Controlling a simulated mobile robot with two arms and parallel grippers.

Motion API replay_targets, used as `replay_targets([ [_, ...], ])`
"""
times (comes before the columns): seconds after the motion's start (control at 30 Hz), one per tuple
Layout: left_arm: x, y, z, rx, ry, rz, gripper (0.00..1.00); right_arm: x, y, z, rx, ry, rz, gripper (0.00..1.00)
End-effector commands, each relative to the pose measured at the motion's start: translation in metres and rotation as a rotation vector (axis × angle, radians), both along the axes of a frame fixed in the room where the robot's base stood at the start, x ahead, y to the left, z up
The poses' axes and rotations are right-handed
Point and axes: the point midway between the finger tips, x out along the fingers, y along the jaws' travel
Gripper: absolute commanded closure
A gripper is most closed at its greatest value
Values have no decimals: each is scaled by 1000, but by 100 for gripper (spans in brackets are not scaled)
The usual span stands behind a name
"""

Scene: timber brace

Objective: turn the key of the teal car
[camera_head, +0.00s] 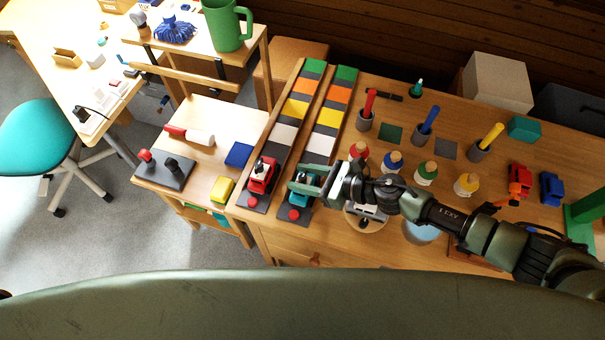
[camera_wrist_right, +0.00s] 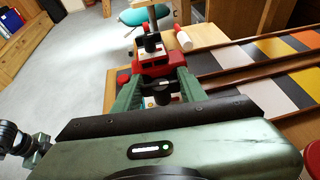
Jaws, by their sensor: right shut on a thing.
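The teal car (camera_head: 297,198) sits at the near end of the right-hand striped track, partly covered by my right gripper. My right gripper (camera_head: 304,182) is over the car's top, with its arm reaching in from the right. In the right wrist view my right gripper (camera_wrist_right: 159,88) has its two fingers on either side of a dark key (camera_wrist_right: 161,94), and it is shut on it. The car's body is mostly hidden there. The key's angle is hard to tell. My left gripper is in neither view.
The red car (camera_head: 263,175) with a black key on top stands close by on the left-hand track. Red buttons (camera_head: 293,214) sit at the track ends. Several coloured pegs (camera_head: 425,172) and cups stand right of the tracks, near my right arm.

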Motion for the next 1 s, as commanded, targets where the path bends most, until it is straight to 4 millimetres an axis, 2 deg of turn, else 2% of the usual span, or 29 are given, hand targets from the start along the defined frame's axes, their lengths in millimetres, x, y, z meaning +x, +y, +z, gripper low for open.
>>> replay_targets([
  [0.2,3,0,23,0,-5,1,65,-3,2,5,3,4,-171,99],
  [0.5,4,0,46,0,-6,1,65,-2,2,4,4,6,-459,99],
  [0.73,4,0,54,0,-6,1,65,-2,3,2,5,6,-677,99],
  [1.0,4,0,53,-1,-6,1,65,-1,3,0,4,5,-933,99],
])
